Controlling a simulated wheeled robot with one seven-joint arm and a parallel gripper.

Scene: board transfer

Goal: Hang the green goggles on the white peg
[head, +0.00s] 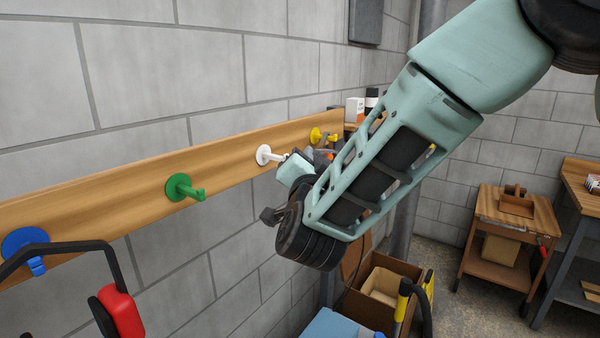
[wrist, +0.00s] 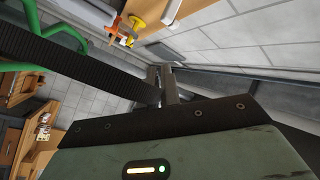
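The white peg (head: 264,155) sticks out from the wooden board, between the green and yellow pegs. Its white end also shows at the top of the wrist view (wrist: 171,10). My gripper (wrist: 164,84) is just right of the white peg in the head view, mostly hidden by my arm. In the wrist view its fingers are closed on the wide black strap of the green goggles (wrist: 58,22). The green frame hangs away from the fingers at the upper left, partly cut off. The goggles are hidden by my arm in the head view.
The board (head: 100,198) also bears a green peg (head: 184,188), a blue peg (head: 25,243) and a yellow peg (head: 316,135). Red earmuffs (head: 122,310) are at the lower left. An open cardboard box (head: 385,288) is below my arm. A wooden cart (head: 510,225) stands at right.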

